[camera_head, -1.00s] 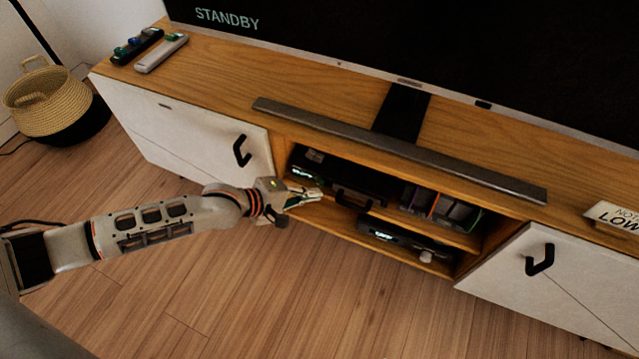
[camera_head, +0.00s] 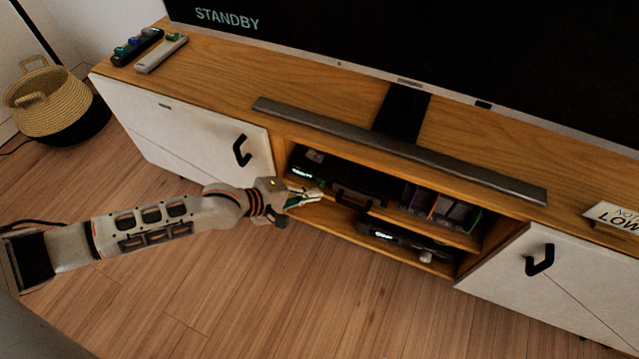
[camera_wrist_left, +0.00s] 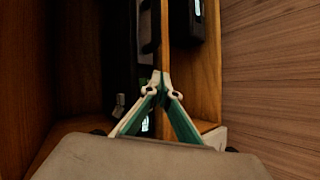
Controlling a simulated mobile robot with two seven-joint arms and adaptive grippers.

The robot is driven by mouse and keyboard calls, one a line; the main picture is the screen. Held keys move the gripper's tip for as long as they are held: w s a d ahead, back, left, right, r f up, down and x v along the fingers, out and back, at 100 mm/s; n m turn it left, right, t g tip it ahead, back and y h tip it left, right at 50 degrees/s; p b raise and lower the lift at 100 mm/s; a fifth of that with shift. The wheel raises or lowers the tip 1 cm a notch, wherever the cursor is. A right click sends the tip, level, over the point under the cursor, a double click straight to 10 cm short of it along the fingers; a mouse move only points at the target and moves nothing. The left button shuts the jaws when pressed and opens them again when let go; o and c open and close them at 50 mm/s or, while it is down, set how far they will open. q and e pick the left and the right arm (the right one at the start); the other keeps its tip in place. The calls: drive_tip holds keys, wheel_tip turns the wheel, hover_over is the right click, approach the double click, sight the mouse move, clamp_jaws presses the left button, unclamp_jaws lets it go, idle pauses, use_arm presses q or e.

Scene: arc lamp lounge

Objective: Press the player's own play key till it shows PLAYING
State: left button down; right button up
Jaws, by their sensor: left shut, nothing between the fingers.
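A black device (camera_head: 372,183) lies on the upper shelf of the open middle bay, with a small lit display at its left end. A second dark device (camera_head: 407,241) with a lit display and a pale knob sits on the lower shelf. I cannot tell which is the player, and neither display is readable. The TV screen (camera_head: 400,50) reads STANDBY. My left gripper (camera_head: 319,194) is shut and empty, close in front of the upper device's left part. In the left wrist view its fingertips (camera_wrist_left: 160,76) meet near the shelf edge; contact and the play key cannot be made out.
The wooden cabinet (camera_head: 200,75) carries a grey soundbar (camera_head: 400,150) and two remotes (camera_head: 160,53) at the left. Handled white doors (camera_head: 190,125) flank the bay. Several upright cases (camera_head: 440,208) stand right of the upper device. A basket (camera_head: 50,100) is far left. The floor in front is clear.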

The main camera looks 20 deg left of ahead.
use_arm(q)
drive_tip(key=shift+w+r, duration=0.1)
drive_tip(key=shift+w, duration=0.05)
use_arm(e)
drive_tip(key=shift+r, duration=0.1)
use_arm(q)
drive_tip(key=shift+w, duration=0.3)
use_arm(e)
drive_tip(key=shift+w+r, duration=0.1)
drive_tip(key=shift+r, duration=0.05)
use_arm(q)
drive_tip(key=shift+w, duration=0.8)
use_arm(e)
drive_tip(key=shift+f, duration=0.3)
idle(0.5)
drive_tip(key=shift+r, duration=0.1)
use_arm(q)
drive_tip(key=shift+s+p, duration=0.75)
drive_tip(key=shift+s, duration=0.45)
use_arm(e)
drive_tip(key=shift+w+r+t, duration=0.15)
drive_tip(key=shift+w+r, duration=0.1)
drive_tip(key=shift+r, duration=0.4)
drive_tip(key=shift+w+r+t, duration=0.15)
drive_tip(key=shift+w+r, duration=0.05)
drive_tip(key=shift+r, duration=0.4)
